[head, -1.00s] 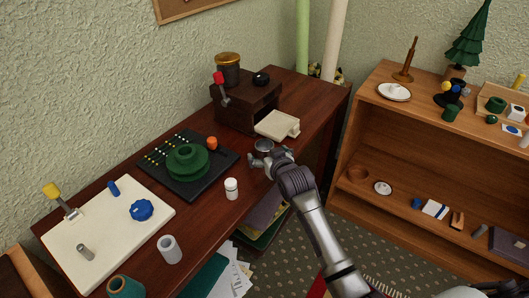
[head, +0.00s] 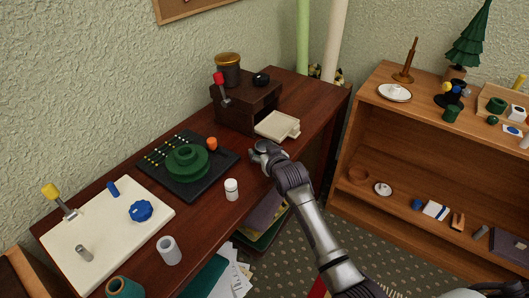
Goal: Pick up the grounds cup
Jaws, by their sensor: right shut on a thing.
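The grounds cup (head: 265,144) is a small dark grey round cup at the front edge of the dark wooden desk, beside the cream drawer. Only a little of it shows, as my gripper covers most of it. My right gripper (head: 260,152) is shut on the cup, its arm reaching in from the bottom right. I cannot tell whether the cup is clear of the desk top. My left gripper is not in view.
A dark wooden box (head: 245,105) with a cream drawer (head: 277,126) stands just behind. A black tray (head: 166,187) with a green round piece and a white bottle (head: 231,189) are to the left. A shelf unit (head: 375,128) stands at the right.

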